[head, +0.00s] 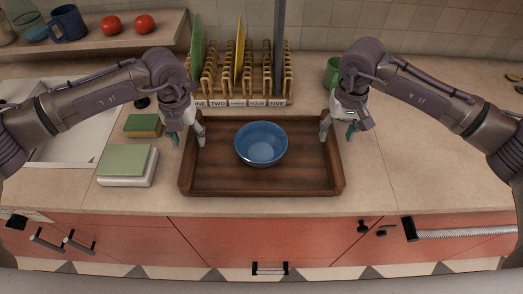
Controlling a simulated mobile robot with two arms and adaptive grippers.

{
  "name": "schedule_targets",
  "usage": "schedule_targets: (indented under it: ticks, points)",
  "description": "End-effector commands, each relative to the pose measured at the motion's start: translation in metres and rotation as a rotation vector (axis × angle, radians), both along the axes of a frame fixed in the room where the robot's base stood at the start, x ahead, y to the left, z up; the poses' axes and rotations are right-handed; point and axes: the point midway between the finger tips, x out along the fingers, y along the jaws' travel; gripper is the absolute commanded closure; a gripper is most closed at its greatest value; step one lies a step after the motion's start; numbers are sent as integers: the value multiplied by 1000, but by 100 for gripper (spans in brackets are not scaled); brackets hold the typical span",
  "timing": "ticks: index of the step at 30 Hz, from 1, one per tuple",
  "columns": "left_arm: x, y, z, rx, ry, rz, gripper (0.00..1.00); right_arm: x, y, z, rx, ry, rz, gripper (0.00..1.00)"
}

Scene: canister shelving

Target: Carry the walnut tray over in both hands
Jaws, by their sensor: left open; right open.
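The walnut tray (262,187) is a dark brown rectangle with a raised rim, lying on the counter near its front edge. A blue bowl (261,144) stands inside it, a little above its middle in the picture. My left gripper (189,138) is open at the tray's left side, its fingers pointing down near the rim. My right gripper (336,134) is open at the tray's right side, also pointing down near the rim. I cannot tell whether either gripper touches the tray. Parts of the side rims are hidden behind the fingers.
A wooden rack (251,76) with upright plates and number labels stands behind the tray. A green mug (332,74) is behind my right gripper. The counter (420,165) to the right is clear.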

Motion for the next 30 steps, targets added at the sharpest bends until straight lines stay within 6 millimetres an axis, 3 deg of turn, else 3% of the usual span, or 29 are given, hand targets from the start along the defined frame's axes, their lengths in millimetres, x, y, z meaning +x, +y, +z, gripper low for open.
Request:
schedule_targets:
  ticks: [3,9,21,30]
  points:
    - [0,0,-21,1,2,0,43,0,0,-21,0,2,-2,43]
    - [0,0,-42,0,0,0,43,0,0,-42,0,0,-1,43]
    - [0,0,-48,0,-1,0,43,0,0,-48,0,-1,0,43]
    - [0,0,-48,0,-1,0,91,0,0,-48,1,-1,-1,91]
